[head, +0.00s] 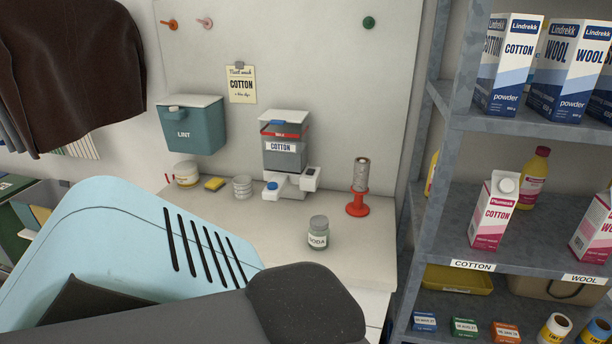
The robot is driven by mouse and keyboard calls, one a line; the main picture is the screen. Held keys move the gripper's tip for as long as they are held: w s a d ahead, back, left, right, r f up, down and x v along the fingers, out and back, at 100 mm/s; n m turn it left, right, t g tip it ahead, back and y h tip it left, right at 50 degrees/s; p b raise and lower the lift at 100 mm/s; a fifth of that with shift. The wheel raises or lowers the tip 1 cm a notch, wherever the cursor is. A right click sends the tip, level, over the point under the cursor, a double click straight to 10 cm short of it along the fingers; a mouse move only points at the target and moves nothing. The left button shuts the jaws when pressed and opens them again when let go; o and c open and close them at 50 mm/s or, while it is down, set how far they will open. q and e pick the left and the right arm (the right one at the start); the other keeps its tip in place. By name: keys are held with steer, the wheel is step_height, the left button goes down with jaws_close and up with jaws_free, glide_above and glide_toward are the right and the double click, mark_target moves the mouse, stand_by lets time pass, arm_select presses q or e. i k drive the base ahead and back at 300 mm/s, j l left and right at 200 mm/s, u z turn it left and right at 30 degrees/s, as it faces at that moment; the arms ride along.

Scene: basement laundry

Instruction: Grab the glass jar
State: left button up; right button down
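A small jar (318,233) with a grey lid and a label reading SODA stands upright on the pale counter (370,262), near its front. It looks like glass with pale contents. A second small jar or tub (186,175) with a whitish lid stands at the back left of the counter. Neither of my grippers shows in the head view. A dark rounded arm link of mine crosses the bottom of the picture, in front of the counter's front edge and below the SODA jar. Nothing is seen touching the jar.
A red stand with a grey spool (360,182) is right of the SODA jar. A COTTON dispenser (286,150), a stack of tins (242,188) and a yellow sponge (214,184) are behind. Metal shelves (448,210) with cartons rise at right. Counter around the jar is clear.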

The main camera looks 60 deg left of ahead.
mark_target(319, 230)
steer(key=k+j, duration=0.2)
steer(key=j, duration=0.2)
steer(key=k+j, duration=0.2)
steer(key=j, duration=0.2)
steer(key=k+j, duration=0.2)
steer(key=j, duration=0.2)
steer(key=k+j, duration=0.2)
steer(key=j, duration=0.2)
